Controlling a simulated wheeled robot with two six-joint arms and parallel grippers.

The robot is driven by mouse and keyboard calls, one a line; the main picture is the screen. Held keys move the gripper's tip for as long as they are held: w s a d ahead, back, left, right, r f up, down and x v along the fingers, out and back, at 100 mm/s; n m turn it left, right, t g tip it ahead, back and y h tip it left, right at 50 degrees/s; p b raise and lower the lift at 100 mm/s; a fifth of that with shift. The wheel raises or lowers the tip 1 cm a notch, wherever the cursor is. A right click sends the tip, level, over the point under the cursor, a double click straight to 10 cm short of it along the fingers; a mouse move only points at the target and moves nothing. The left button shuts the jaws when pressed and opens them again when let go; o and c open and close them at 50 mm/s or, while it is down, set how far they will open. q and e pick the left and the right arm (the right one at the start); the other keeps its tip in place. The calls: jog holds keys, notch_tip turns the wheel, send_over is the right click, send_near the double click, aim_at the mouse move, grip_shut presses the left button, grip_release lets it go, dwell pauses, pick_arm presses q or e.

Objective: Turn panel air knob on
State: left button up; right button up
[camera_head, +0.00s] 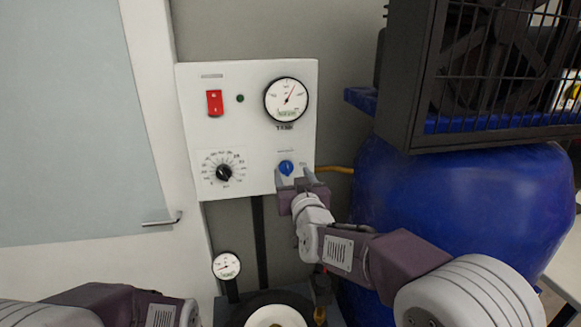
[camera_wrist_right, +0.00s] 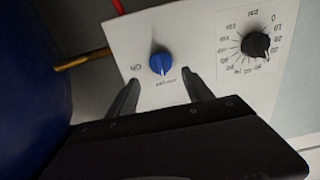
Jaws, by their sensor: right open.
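The white control panel (camera_head: 245,130) stands on the wall, with a small blue knob (camera_head: 286,168) at its lower right. The blue knob also shows in the right wrist view (camera_wrist_right: 160,63), with small lettering beside it. My right gripper (camera_head: 296,178) is at the panel's lower right, just below and in front of the blue knob. In the right wrist view its two fingers (camera_wrist_right: 162,92) are spread apart, with the knob beyond their tips and roughly between them. It does not appear to grip the knob. My left arm shows at the bottom left; its fingers are out of frame.
The panel also has a black dial knob (camera_head: 224,173), a red switch (camera_head: 214,102) and a round gauge (camera_head: 286,99). A blue tank (camera_head: 475,205) with a black caged fan (camera_head: 495,70) above stands close on the right. A smaller gauge (camera_head: 227,266) is below.

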aim_at(289, 168)
jog(key=w, duration=0.1)
jog(key=w+a, duration=0.1)
jog(key=w+p, duration=0.1)
jog(key=w, duration=0.1)
jog(key=shift+w+a, duration=0.1)
jog(key=shift+a, duration=0.15)
jog(key=shift+w+d, duration=0.15)
jog(key=shift+w, duration=0.1)
grip_shut()
jog(key=shift+f+m+b, duration=0.25)
jog(key=shift+m+b, duration=0.85)
jog(key=shift+b, duration=0.25)
jog(key=shift+d+m+b, duration=0.15)
jog(key=shift+m+b, duration=0.75)
jog(key=m+b, duration=0.3)
jog(key=m, duration=0.1)
jog(key=shift+d+f+b, duration=0.1)
jog(key=shift+d+b, duration=0.1)
jog(key=shift+b, duration=0.1)
jog(key=m+b, duration=0.2)
jog(key=m, duration=0.3)
jog(key=shift+d+f+b, duration=0.1)
jog(key=shift+f+b, duration=0.05)
jog(key=shift+b, duration=0.25)
jog(key=m+b, duration=0.2)
jog(key=m, duration=0.2)
jog(key=shift+f+m, duration=0.1)
jog(key=shift+m, duration=0.5)
